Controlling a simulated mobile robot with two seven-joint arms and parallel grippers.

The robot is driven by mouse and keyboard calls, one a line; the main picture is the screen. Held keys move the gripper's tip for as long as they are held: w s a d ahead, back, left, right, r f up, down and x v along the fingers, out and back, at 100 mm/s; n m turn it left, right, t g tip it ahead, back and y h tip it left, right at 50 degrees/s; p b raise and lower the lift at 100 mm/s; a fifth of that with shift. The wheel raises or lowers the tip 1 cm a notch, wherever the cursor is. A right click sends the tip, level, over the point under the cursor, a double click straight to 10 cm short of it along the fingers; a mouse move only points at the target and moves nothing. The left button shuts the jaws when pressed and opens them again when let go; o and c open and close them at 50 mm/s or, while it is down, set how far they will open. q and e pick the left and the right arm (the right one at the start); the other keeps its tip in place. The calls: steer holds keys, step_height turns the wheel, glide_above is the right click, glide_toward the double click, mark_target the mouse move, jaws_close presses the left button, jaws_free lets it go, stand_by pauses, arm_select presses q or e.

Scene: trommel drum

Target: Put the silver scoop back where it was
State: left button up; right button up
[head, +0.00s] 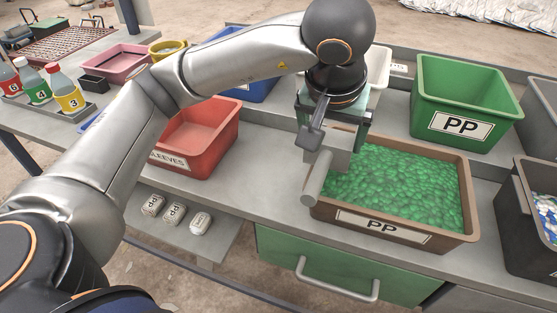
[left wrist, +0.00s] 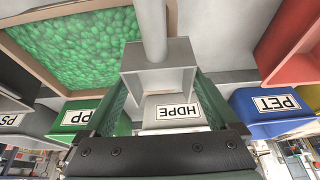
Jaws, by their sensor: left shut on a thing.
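The silver scoop (head: 317,178) is in my left gripper (head: 335,125), at the left end of the brown PP tray (head: 381,228). Its handle points toward the front of the bench. In the left wrist view the scoop (left wrist: 158,82) sits between the two green fingers of my left gripper (left wrist: 160,105), its box-shaped end toward me and its handle away. The scoop overlaps the tray's left rim in the head view; whether it touches the rim, I cannot tell. The tray is full of green pellets (head: 400,185). My right gripper is out of view.
A red SLEEVES bin (head: 205,140) stands left of the scoop. A green PP bin (head: 465,90) stands behind the tray, a dark bin (head: 530,215) right of it. Pale PP-labelled pieces (head: 173,213) lie on a lower shelf. Bench between red bin and tray is clear.

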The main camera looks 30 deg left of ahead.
arm_select(q)
steer(key=w+a+f, duration=0.1)
steer(key=a+f, duration=0.1)
steer(key=a, duration=0.1)
steer(key=w+a+f+b, duration=0.1)
steer(key=a+f, duration=0.2)
steer(key=a, duration=0.1)
steer(key=a+f, duration=0.3)
steer(key=a, duration=0.1)
steer(key=shift+w+a, duration=0.2)
steer(key=shift+w, duration=0.2)
steer(key=shift+w+a+f, duration=0.15)
steer(key=shift+a+f, duration=0.35)
steer(key=shift+f, duration=0.1)
steer(key=f+b, duration=0.1)
steer(key=f, duration=0.2)
steer(key=shift+a+f, duration=0.15)
steer(key=shift+a, duration=0.05)
steer(key=shift+f, duration=0.15)
steer(key=o, duration=1.1)
